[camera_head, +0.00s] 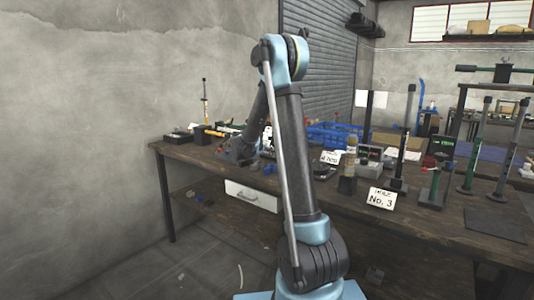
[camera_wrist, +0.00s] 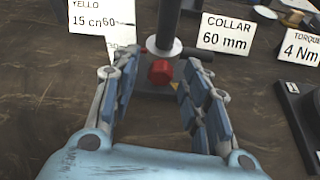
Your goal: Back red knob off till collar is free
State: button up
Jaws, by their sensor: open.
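In the wrist view a red knob (camera_wrist: 160,73) sits low on the near side of a dark upright post (camera_wrist: 168,18). A grey collar (camera_wrist: 163,47) goes around the post just above the knob. My gripper (camera_wrist: 158,64) is open, with one finger on each side of the knob. There is a gap between each finger and the knob, and nothing is held. In the head view my gripper (camera_head: 243,150) is small over the left part of the bench, and the knob cannot be made out there.
A card reading COLLAR 60 mm (camera_wrist: 226,35) stands right of the post, a torque card (camera_wrist: 299,47) further right, and another card (camera_wrist: 101,18) to the left. The wooden bench (camera_head: 350,205) carries several presses, a blue crate (camera_head: 335,134) and a No. 3 card (camera_head: 381,198).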

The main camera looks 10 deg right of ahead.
grip_shut()
jog(key=shift+m+t+y, duration=0.3)
jog(key=shift+m, duration=0.2)
grip_release()
dwell(0.4)
jog(key=v, duration=1.1)
jog(key=shift+s+a+r, duration=0.1)
jog(key=shift+s+a, duration=0.15)
jog(key=shift+s, duration=0.1)
